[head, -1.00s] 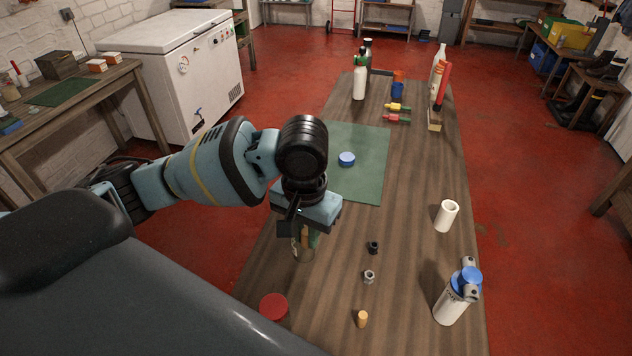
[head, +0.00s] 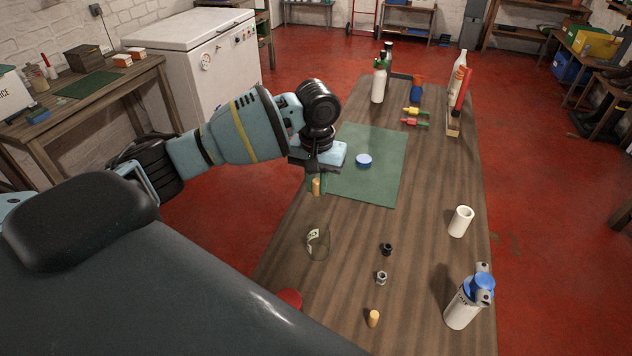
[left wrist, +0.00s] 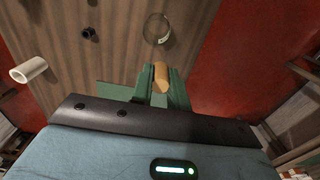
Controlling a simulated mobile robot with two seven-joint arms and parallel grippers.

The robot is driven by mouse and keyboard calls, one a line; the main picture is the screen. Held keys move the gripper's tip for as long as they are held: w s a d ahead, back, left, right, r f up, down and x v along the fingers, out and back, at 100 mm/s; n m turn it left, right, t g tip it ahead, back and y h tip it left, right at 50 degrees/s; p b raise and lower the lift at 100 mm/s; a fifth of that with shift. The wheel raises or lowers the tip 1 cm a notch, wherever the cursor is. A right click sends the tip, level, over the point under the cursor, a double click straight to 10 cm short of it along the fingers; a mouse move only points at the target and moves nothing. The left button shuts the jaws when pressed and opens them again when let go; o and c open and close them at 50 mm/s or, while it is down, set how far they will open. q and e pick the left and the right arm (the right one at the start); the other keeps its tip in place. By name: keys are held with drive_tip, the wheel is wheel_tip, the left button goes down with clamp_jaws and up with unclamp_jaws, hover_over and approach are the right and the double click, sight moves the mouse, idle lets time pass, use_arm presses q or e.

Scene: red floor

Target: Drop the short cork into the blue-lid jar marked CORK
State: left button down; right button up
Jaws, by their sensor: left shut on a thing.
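My left gripper (head: 316,188) is shut on a tan cork (head: 316,185), held upright near the left edge of the table by the green mat. In the left wrist view the cork (left wrist: 161,77) sits between the green fingers (left wrist: 160,85). A clear open glass jar (head: 318,242) with a pale label stands on the table, nearer me than the gripper; it also shows in the left wrist view (left wrist: 157,29). I see no cork in it, and its label is too small to read. A blue lid (head: 364,160) lies on the mat. Another tan cork (head: 373,317) stands at the near edge. My right gripper is not in view.
A black fitting (head: 387,249) and a metal nut (head: 381,278) lie right of the jar. A red lid (head: 289,298) is partly hidden by my body. Bottles stand at the far end.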

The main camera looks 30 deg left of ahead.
sight(317, 193)
use_arm(q)
drive_tip(key=shift+f, duration=0.65)
wheel_tip(317, 193, down, 4)
drive_tip(key=shift+r+b, duration=0.1)
drive_tip(key=shift+b, duration=0.25)
drive_tip(key=shift+f, duration=0.5)
drive_tip(key=c, duration=1.4)
unclamp_jaws()
drive_tip(key=shift+c, duration=0.2)
drive_tip(key=shift+o, duration=0.8)
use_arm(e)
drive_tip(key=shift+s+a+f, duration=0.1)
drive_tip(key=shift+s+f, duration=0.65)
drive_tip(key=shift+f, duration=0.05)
use_arm(q)
drive_tip(key=shift+r, duration=0.1)
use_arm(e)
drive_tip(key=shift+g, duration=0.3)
use_arm(q)
wheel_tip(317, 193, up, 8)
drive_tip(key=shift+f, duration=0.15)
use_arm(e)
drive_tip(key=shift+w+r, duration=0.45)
